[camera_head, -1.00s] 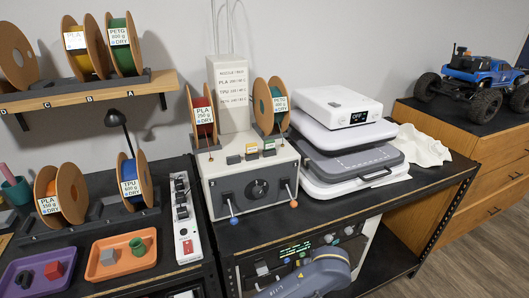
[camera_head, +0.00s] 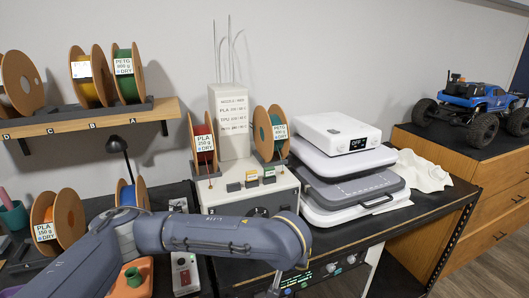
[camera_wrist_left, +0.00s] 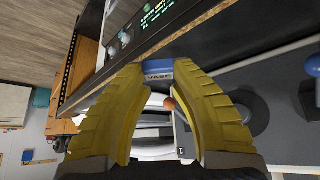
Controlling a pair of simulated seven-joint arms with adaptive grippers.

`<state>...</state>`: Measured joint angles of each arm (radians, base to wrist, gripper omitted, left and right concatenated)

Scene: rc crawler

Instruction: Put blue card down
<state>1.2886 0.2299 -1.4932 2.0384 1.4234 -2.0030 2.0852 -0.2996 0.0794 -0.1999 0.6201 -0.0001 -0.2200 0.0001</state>
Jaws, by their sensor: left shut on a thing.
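My left gripper (camera_wrist_left: 165,72) shows in the left wrist view, its two yellow fingers shut on the blue card (camera_wrist_left: 160,66), a small piece with a pale label that seems to read "VASE". Only part of the card shows between the fingertips. In the head view my left arm comes in from the left and bends downward in front of the grey-and-white control box (camera_head: 290,189); its fingers and the card are out of sight there. My right gripper is not in view.
A stacked white-and-grey machine (camera_head: 350,165) stands right of the control box on the black bench (camera_head: 400,218). Filament spools (camera_head: 62,215) are at left, beside an orange tray (camera_head: 137,281) partly behind my arm. The front right bench strip is clear.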

